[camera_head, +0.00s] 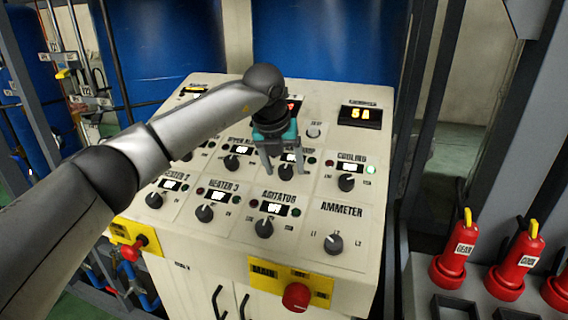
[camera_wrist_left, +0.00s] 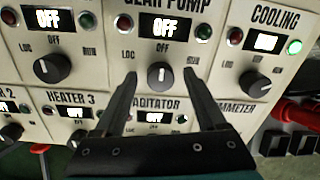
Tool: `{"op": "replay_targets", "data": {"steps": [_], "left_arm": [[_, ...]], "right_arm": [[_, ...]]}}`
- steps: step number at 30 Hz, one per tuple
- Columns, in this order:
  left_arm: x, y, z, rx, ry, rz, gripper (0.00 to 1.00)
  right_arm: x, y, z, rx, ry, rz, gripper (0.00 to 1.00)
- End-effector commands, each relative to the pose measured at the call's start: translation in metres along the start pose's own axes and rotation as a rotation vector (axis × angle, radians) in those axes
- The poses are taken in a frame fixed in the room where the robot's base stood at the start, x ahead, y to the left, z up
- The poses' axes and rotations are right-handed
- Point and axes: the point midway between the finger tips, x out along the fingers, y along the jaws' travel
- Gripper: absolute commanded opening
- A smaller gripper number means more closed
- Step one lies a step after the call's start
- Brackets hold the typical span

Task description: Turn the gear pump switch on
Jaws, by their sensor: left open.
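The gear pump switch is a dark round knob (camera_wrist_left: 160,75) with a light pointer mark, on the cream panel. Its pointer is upright toward OFF, and the display (camera_wrist_left: 165,26) above it reads OFF. In the head view, the gripper partly hides this knob (camera_head: 286,171). My left gripper (camera_head: 284,172) is open and points down at the panel. In the left wrist view, its two dark fingers (camera_wrist_left: 160,78) stand on either side of the knob, with visible gaps. Contact with the panel cannot be told. My right gripper is not in view.
The cooling knob (camera_head: 346,182) is to the right, with its green lamp lit. The agitator knob (camera_head: 264,228) and heater 3 knob (camera_head: 205,213) lie below.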

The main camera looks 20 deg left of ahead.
Motion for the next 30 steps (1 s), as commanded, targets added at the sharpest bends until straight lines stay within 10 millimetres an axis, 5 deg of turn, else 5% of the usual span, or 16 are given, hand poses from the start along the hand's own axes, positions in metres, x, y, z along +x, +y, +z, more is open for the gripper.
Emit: {"op": "replay_targets", "data": {"steps": [9,30], "left_arm": [[0.0031,0.0000,-0.0002,0.001,0.000,0.000,0.73],[0.0024,0.0001,0.0001,0.000,0.000,0.000,0.00]], "right_arm": [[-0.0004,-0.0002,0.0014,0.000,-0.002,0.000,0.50],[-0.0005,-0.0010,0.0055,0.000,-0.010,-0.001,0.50]]}}
